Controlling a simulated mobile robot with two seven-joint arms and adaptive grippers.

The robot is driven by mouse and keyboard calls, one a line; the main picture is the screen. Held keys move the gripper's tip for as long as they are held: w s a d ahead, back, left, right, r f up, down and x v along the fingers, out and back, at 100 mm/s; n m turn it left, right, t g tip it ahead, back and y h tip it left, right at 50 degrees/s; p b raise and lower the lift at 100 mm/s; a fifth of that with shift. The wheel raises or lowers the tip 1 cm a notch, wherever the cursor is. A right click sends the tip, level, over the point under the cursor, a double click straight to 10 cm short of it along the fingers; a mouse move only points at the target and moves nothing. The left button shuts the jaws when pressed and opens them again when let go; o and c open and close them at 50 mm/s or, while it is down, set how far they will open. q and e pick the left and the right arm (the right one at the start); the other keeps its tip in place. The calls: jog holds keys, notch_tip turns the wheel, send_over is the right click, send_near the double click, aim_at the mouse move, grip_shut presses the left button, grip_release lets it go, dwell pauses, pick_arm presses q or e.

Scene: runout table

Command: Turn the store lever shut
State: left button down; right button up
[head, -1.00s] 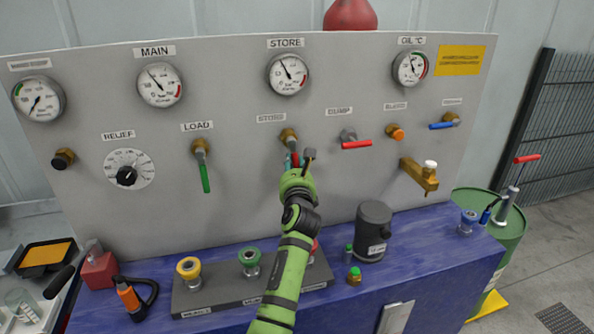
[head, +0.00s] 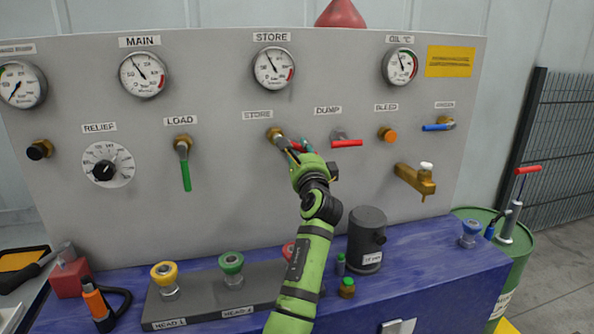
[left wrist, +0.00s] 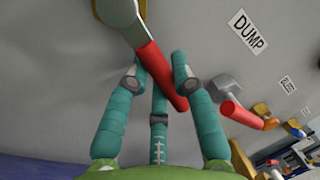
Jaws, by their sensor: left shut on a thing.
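The store lever is a red handle (left wrist: 160,75) on a brass valve (head: 275,134) under the lower STORE label. It slants down and to the right from the valve, between hanging and level. My left gripper (head: 295,149) is shut on this lever and hides most of it in the head view. In the left wrist view, its teal fingers lie on both sides of the red handle, whose end shows past them. My right gripper is not in view.
The dump lever (head: 347,143), red and level, is close to the right of my left gripper. The green load lever (head: 185,176) hangs down at left. A brass tap (head: 415,178) sticks out at right. A dark cylinder (head: 367,238) stands on the blue bench below.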

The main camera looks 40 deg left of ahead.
pick_arm(q)
jog(key=n+b, duration=0.1)
jog(key=r+n+b, duration=0.1)
jog(key=n+y+b, duration=0.1)
jog(key=n, duration=0.1)
jog(key=shift+w+d+r+g, duration=0.25)
jog(key=shift+w+g, duration=0.05)
jog(key=shift+r+n+g+b, duration=0.3)
jog(key=shift+r+n+b, duration=0.3)
jog(key=shift+n, duration=0.3)
jog(key=shift+r+n+y, duration=0.1)
jog(key=shift+n+y, duration=0.2)
jog(key=shift+n, duration=0.1)
jog(key=shift+r, duration=0.1)
jog(key=c, duration=1)
grip_release()
jog(key=shift+s+d+f, duration=0.2)
jog(key=shift+d+f, duration=0.05)
jog(key=shift+d, duration=0.15)
jog(key=v, duration=1.1)
jog(key=shift+s+r, duration=0.1)
